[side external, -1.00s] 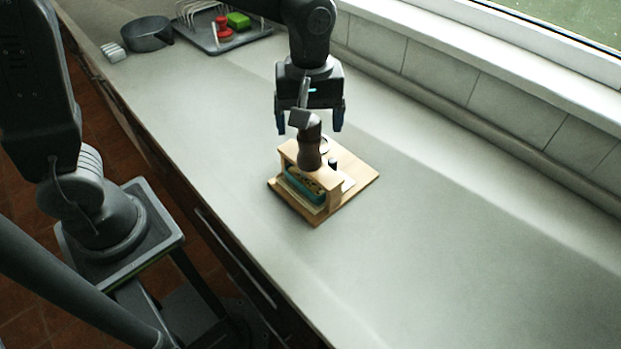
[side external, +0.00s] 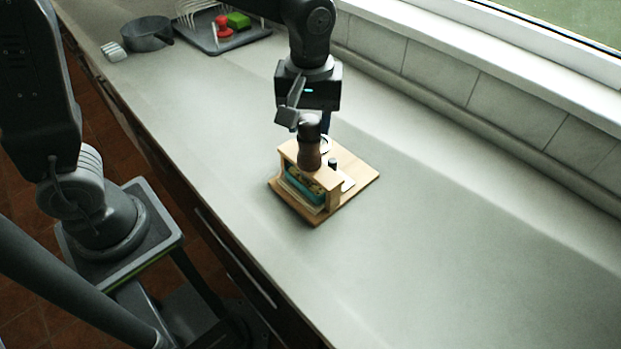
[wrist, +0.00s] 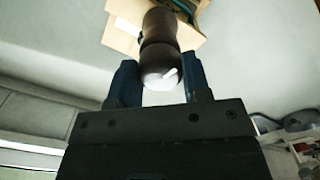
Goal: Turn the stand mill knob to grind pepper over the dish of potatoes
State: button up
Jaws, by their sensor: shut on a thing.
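The brown pepper mill (side external: 309,154) stands upright on a small wooden stand (side external: 329,184). Its dark rounded knob (side external: 310,125) is at the top. The teal dish of potatoes (side external: 304,186) sits under the stand's bridge, below the mill. My gripper (side external: 312,132) is down at the knob, pointing downward. In the wrist view, the two blue fingers of my gripper (wrist: 159,82) lie on either side of the knob (wrist: 160,66), which has a white mark on it. The gripper is shut on the knob. In the side view, part of the fingers is hidden behind the knob.
A grey pan (side external: 147,34) and a tray (side external: 209,42) with a red and a green item stand at the far left. A small dark cylinder (side external: 332,163) stands on the wooden base. The counter (side external: 440,230) to the right is clear.

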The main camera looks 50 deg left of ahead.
jog(key=m, duration=1.4)
jog(key=shift+m, duration=0.4)
jog(key=m, duration=0.4)
jog(key=o, duration=1.4)
